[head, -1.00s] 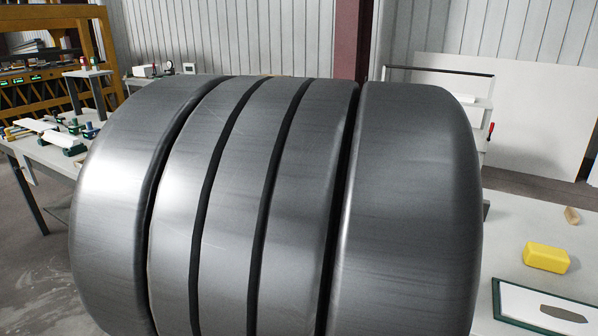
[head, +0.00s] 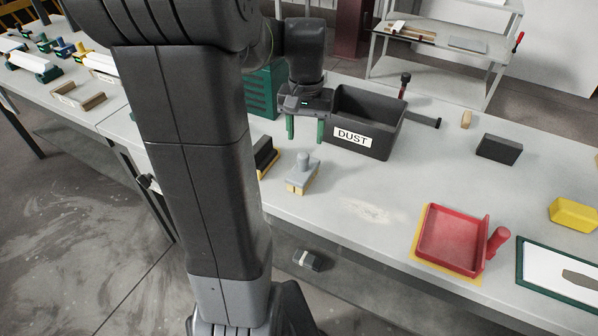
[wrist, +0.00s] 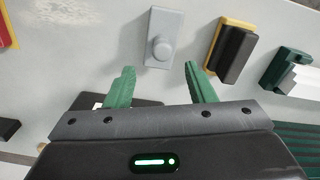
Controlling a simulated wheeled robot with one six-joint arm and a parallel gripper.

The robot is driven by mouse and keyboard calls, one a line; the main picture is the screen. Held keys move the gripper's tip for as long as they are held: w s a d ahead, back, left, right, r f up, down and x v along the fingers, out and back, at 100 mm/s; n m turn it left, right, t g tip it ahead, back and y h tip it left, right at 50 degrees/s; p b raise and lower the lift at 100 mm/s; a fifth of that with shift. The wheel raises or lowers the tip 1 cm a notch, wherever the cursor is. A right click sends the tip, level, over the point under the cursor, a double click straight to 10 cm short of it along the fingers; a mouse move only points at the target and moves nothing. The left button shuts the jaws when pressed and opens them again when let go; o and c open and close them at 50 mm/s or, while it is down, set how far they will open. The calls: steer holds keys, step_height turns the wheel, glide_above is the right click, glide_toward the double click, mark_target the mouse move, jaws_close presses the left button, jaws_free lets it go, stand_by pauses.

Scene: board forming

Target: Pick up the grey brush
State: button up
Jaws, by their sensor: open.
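The grey brush (head: 301,176) lies on the table in the head view, a flat grey block with a round upright knob and a pale yellow underside. In the wrist view the grey brush (wrist: 164,24) is at the top centre, just beyond the fingertips. My gripper (head: 305,135) points down behind the brush, beside the dust bin, with its green fingers apart and nothing between them. In the wrist view my gripper (wrist: 159,68) is open, its fingers on either side of the brush's line and short of it.
A black bin (head: 388,131) labelled DUST stands right of my gripper. A black block on a yellow base (wrist: 237,52) lies beside the brush, partly behind my arm in the head view. A red dustpan (head: 447,243) is at front right. Pale dust (head: 366,210) lies between.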

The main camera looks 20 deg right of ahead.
mark_target(304, 155)
step_height(304, 155, down, 8)
steer(key=shift+a+r, duration=0.1)
steer(key=shift+a, duration=0.05)
stand_by(0.3)
jaws_close()
